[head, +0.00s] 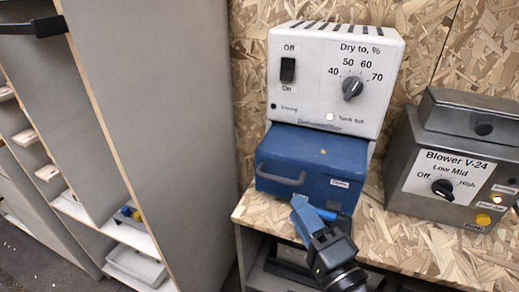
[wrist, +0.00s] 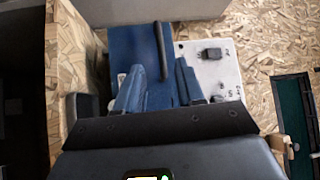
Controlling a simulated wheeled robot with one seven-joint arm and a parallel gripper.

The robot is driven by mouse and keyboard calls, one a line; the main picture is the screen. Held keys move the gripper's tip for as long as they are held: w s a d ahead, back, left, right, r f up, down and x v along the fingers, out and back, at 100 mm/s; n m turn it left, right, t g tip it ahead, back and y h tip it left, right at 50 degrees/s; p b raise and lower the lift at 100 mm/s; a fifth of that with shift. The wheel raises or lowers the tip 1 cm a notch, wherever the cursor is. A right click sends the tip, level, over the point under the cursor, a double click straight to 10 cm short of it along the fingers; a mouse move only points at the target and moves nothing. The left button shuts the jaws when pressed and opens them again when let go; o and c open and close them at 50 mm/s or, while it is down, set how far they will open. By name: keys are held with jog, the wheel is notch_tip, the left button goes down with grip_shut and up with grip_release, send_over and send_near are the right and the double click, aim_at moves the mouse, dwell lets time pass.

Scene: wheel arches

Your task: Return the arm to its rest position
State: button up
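My gripper (head: 318,208) is in front of the lower right of the blue tank (head: 312,160), over the front edge of the chipboard shelf. In the wrist view, the two blue fingers of my gripper (wrist: 160,84) stand apart with nothing held between them. The blue tank (wrist: 148,72) and its bar handle (wrist: 162,50) show beyond the fingers. In the head view, the handle (head: 281,178) is left of my gripper and clear of it. The tank sits under the white dehumidifier (head: 335,75). My arm runs down out of the head view, so most of it is hidden.
A grey blower (head: 440,165) stands on the chipboard shelf (head: 400,240) to the right. A tall grey panel (head: 165,100) stands close on the left, with an open cabinet (head: 60,150) beyond it. Dark items (head: 290,255) lie under the shelf.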

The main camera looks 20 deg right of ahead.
jog(key=s+d+f+n+g+h, duration=0.1)
jog(key=s+d+f+n, duration=0.15)
jog(key=s, duration=0.55)
jog(key=s+d+f+n+g+h, duration=0.1)
jog(key=s+f+n+h, duration=0.15)
jog(key=s, duration=0.65)
jog(key=s+d+r+n+g, duration=0.1)
jog(key=s+r+n+g, duration=0.1)
jog(key=s+n, duration=0.7)
jog(key=s+r, duration=0.1)
jog(key=s, duration=0.5)
jog(key=shift+s+d+r+g, duration=0.2)
jog(key=shift+s+g, duration=0.1)
jog(key=shift+o, duration=0.3)
